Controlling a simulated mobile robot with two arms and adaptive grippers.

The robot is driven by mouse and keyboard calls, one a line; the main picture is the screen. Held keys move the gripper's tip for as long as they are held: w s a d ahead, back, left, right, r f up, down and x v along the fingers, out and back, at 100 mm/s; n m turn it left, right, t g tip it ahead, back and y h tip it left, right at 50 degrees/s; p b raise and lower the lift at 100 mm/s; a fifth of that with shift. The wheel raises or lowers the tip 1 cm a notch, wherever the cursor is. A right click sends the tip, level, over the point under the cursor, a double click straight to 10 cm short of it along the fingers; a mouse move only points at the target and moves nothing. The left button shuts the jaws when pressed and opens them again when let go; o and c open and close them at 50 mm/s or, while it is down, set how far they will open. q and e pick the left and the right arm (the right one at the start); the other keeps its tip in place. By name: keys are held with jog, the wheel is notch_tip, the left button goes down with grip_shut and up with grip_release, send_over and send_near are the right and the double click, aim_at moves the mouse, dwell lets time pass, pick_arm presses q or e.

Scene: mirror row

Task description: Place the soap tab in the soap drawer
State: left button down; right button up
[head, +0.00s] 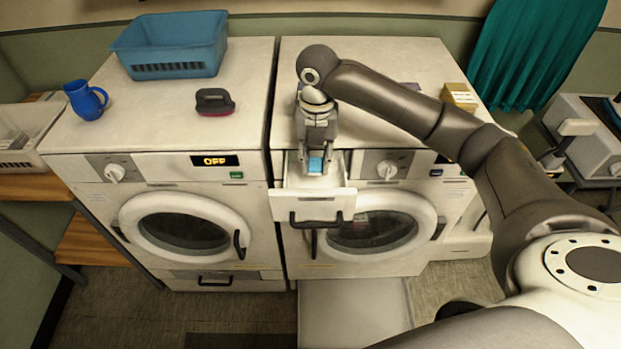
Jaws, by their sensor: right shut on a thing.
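The soap tab (315,164) is small and light blue. My right gripper (315,170) is shut on it and points down at the soap drawer. The soap drawer (334,191) is pulled out from the top left of the right washing machine (361,239), with a dark handle on its front. The tab is over or inside the drawer opening; I cannot tell whether it touches the drawer's floor. My gripper hides part of the tab and the drawer's inside. My left gripper is not in view.
The left washer (181,267) reads OFF. A blue basket (172,45), a blue mug (86,101) and a dark brush-like object (214,102) stand on it. A small yellowish box (459,97) stands on the right machine, behind my right arm.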

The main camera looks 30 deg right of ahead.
jog(key=shift+w+d+f+n, duration=0.1)
jog(key=shift+w+n, duration=0.1)
jog(key=shift+n, duration=0.1)
jog(key=shift+f, duration=0.25)
notch_tip(320, 180, down, 8)
jog(key=p, duration=0.2)
jog(key=shift+s+f+p, duration=0.1)
jog(key=shift+f+p, duration=0.05)
jog(key=shift+p, duration=0.2)
jog(key=shift+f, duration=0.5)
jog(key=shift+f, duration=0.1)
jog(key=o, duration=0.8)
jog(key=shift+o, duration=0.2)
